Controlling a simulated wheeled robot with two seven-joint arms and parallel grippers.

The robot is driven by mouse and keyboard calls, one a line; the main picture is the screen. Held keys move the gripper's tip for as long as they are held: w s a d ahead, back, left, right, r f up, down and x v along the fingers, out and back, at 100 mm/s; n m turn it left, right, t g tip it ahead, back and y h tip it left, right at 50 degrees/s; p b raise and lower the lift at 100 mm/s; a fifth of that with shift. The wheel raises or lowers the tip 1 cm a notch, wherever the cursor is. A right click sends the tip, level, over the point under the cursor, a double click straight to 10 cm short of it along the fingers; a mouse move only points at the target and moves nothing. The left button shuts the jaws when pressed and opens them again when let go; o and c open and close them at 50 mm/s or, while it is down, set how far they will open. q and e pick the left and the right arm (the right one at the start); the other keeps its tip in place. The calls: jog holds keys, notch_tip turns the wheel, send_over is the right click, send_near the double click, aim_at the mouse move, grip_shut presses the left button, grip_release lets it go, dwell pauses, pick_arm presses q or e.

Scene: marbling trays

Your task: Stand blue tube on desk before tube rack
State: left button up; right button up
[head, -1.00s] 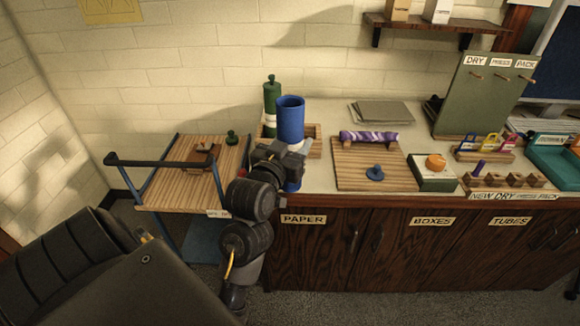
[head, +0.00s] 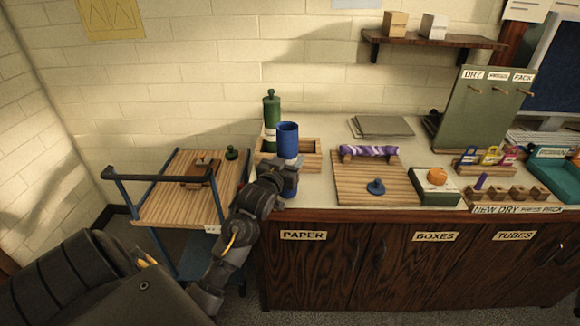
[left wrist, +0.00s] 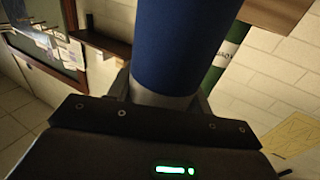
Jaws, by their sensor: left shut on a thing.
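The blue tube (head: 288,138) is upright at the left end of the desk (head: 318,193), in front of the wooden tube rack (head: 309,162). It also fills the middle of the left wrist view (left wrist: 180,45). My left gripper (head: 284,174) is shut around the tube's lower part, at its pale band (left wrist: 163,98). A little blue shows below the gripper; I cannot tell if the base touches the desk. A green tube (head: 271,112) stands in the rack, behind and left of the blue one. My right gripper is not in view.
A wooden board (head: 360,193) with a purple roll (head: 369,151) lies to the right of the tube. A blue-railed cart (head: 165,206) with a wooden top stands left of the desk. A narrow strip of bare desk lies between tube and board.

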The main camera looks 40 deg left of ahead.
pick_arm(q)
notch_tip(320, 180, down, 2)
jog(key=shift+f, duration=0.4)
jog(key=shift+f, duration=0.1)
jog(key=o, duration=1)
